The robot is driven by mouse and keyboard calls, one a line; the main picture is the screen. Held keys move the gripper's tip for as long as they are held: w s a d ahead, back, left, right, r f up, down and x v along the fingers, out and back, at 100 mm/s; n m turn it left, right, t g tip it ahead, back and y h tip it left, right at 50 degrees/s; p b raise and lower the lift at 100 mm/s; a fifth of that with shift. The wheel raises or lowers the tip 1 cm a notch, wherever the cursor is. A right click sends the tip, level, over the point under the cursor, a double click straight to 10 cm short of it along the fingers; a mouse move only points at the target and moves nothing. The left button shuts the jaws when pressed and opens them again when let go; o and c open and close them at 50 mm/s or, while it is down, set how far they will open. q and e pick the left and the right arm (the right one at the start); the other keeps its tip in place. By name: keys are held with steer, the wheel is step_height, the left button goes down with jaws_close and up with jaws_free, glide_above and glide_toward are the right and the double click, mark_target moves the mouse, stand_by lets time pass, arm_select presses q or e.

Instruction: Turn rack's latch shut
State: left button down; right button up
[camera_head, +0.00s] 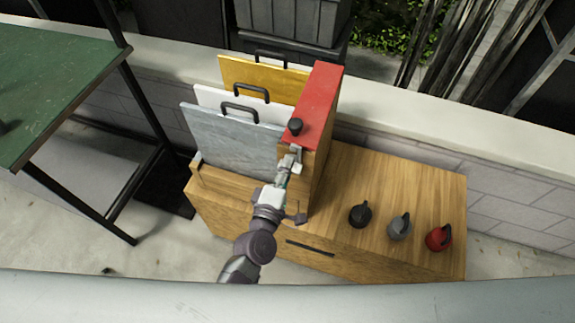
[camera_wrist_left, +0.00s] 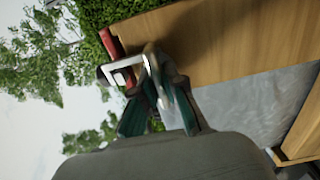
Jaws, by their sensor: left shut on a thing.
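The rack (camera_head: 322,90) is a wooden frame with a red-topped end post and upright boards in it. A black knob (camera_head: 295,127) stands on the red top near its front end. The metal latch (camera_head: 296,151) is at the post's front end, just below the knob. My left gripper (camera_head: 289,166) reaches up to it from below and is shut on the latch, hiding part of it. In the left wrist view the pale, bent latch (camera_wrist_left: 122,68) meets the gripper's fingertips (camera_wrist_left: 154,75), beside wood and a red edge. My right gripper is not in view.
Grey (camera_head: 228,138), white (camera_head: 208,97) and yellow (camera_head: 236,72) boards stand left of the post. Black (camera_head: 360,215), grey (camera_head: 399,227) and red (camera_head: 438,238) kettle-like items sit on the wooden cabinet top (camera_head: 400,180) at right. A green table (camera_head: 60,85) stands at left.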

arm_select(q)
steer(key=c, duration=1.2)
jaws_free()
steer(key=shift+c, duration=0.2)
steer(key=v, duration=1.2)
steer(key=s+a+f+m+g+y, duration=0.1)
steer(key=s+a+f+m+g, duration=0.25)
steer(key=f, duration=0.75)
steer(key=s+a+f+m+g+y, duration=0.1)
steer(key=s+a+f+m+g, duration=0.2)
steer(key=f, duration=0.8)
steer(key=s+a+f+m+g, duration=0.25)
steer(key=f+m, duration=0.25)
steer(key=f, duration=0.5)
steer(key=s+a+f+m+g+y, duration=0.1)
steer(key=s+a+f+m+g, duration=0.1)
steer(key=s+a+f, duration=0.3)
steer(key=s+a+f+m+g+y, duration=0.2)
steer(key=s+a+f+g, duration=0.3)
steer(key=s, duration=0.9)
step_height(320, 180, down, 3)
steer(key=shift+r+m+y, duration=0.1)
steer(key=shift+m+y, duration=0.2)
steer(key=shift+m, duration=0.45)
